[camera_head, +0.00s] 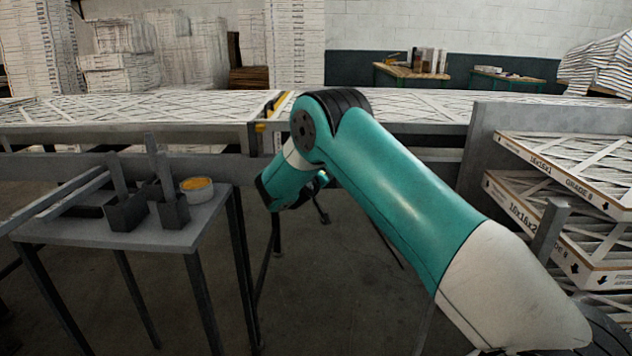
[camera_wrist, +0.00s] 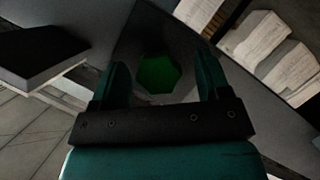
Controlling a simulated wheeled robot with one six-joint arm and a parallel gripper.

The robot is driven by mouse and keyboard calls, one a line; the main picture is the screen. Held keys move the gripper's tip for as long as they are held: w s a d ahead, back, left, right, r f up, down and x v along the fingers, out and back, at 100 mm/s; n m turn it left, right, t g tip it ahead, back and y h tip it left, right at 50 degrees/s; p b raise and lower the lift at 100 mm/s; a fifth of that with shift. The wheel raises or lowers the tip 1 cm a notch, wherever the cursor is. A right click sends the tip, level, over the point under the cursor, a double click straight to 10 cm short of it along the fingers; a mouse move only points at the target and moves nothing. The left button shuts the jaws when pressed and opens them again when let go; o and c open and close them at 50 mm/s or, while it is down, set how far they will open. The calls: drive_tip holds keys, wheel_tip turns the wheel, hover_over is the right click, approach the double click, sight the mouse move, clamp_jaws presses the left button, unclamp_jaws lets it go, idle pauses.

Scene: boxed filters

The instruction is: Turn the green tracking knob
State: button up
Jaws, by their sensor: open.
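The green tracking knob (camera_wrist: 158,73) shows in the wrist view as a dark green, many-sided shape on a dark grey surface. My gripper (camera_wrist: 160,78) is open, with one teal finger to the left of the knob and one to the right in that view. I cannot tell how far the fingertips are from the knob, and I see no contact. In the head view my teal and white arm reaches down towards the middle. The knob and the gripper's fingers cannot be made out there.
A grey metal table (camera_head: 150,232) at left carries dark brackets (camera_head: 128,212) and a round yellow-rimmed container (camera_head: 197,188). A long conveyor (camera_head: 120,128) with filters runs behind my arm. Boxed filters (camera_head: 575,185) are stacked at right. Bare floor shows beneath my arm.

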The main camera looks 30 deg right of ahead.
drive_tip(key=shift+a, duration=0.1)
drive_tip(key=b+v, duration=0.1)
drive_tip(key=v, duration=1.6)
drive_tip(key=shift+a, duration=0.1)
drive_tip(key=s+a+r+n+g+y, duration=0.25)
drive_tip(key=s+a+y, duration=0.25)
drive_tip(key=s, duration=0.6)
drive_tip(key=s+a+r+n+g+y, duration=0.15)
drive_tip(key=s+a+g+y, duration=0.3)
drive_tip(key=s, duration=0.65)
drive_tip(key=s+a+r+n+g+y, duration=0.1)
drive_tip(key=s+a+n+g+y, duration=0.15)
drive_tip(key=s+a+y, duration=0.6)
drive_tip(key=s+r+n+h+p, duration=0.1)
drive_tip(key=s+r+p, duration=0.1)
drive_tip(key=r+p, duration=0.4)
drive_tip(key=s+d+r+h+p, duration=0.1)
drive_tip(key=s+r+p, duration=0.1)
drive_tip(key=r+p, duration=0.4)
drive_tip(key=shift+s+d+r+n+h, duration=0.3)
drive_tip(key=shift+r+n+h, duration=0.1)
drive_tip(key=shift+r, duration=0.15)
